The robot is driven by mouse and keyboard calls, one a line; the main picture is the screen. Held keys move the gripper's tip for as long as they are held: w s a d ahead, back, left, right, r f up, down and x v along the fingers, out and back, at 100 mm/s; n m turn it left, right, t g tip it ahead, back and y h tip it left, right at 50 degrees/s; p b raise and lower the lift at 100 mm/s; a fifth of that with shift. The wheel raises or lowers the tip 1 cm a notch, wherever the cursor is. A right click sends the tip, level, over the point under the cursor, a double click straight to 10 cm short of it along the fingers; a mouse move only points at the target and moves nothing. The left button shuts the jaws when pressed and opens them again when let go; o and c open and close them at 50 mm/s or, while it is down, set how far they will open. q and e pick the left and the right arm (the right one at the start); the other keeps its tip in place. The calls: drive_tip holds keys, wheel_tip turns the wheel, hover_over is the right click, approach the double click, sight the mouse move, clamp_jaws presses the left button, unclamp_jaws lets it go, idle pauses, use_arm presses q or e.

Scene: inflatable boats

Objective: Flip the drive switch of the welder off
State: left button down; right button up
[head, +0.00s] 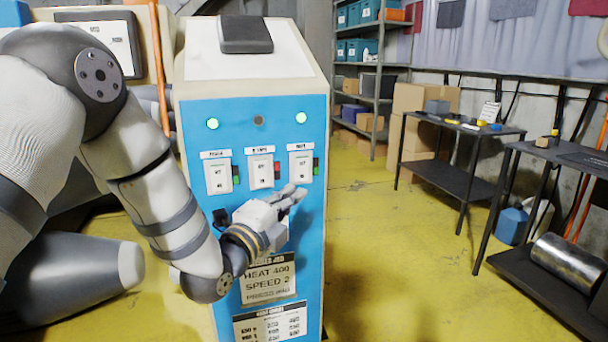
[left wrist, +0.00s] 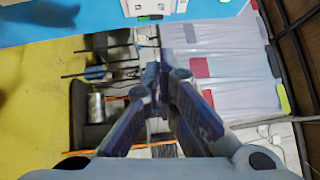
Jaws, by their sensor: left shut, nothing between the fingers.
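The welder is a tall cabinet with a blue front panel (head: 258,222) and a white sloped top. Three white rocker switches sit in a row: a left switch (head: 218,176), a middle switch (head: 262,172) and a right switch (head: 301,166). Their labels are too blurred to read surely. The lamps above the left and right switches glow green; the middle lamp is dark. My left gripper (head: 293,195) is shut and empty, just below the middle and right switches. It also shows in the left wrist view (left wrist: 164,78).
A placard (head: 268,285) reading heat 400, speed 2 is on the lower panel, partly behind my left arm. Black tables (head: 455,180) and a metal roll (head: 566,262) stand at right. Shelving (head: 372,70) and cardboard boxes are behind. Yellow floor right of the welder is clear.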

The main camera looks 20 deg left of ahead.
sight(303, 174)
use_arm(q)
drive_tip(key=x, duration=0.3)
drive_tip(key=a+b+x, duration=0.1)
drive_tip(key=x, duration=0.2)
drive_tip(key=a+x, duration=0.1)
drive_tip(key=x, duration=0.2)
drive_tip(key=shift+w+f, duration=0.15)
drive_tip(key=shift+w, duration=0.25)
drive_tip(key=shift+w+a, duration=0.3)
drive_tip(key=shift+w, duration=0.1)
use_arm(e)
drive_tip(key=shift+s+f+g, duration=0.4)
drive_tip(key=shift+s+f, duration=0.7)
use_arm(q)
drive_tip(key=shift+r, duration=0.25)
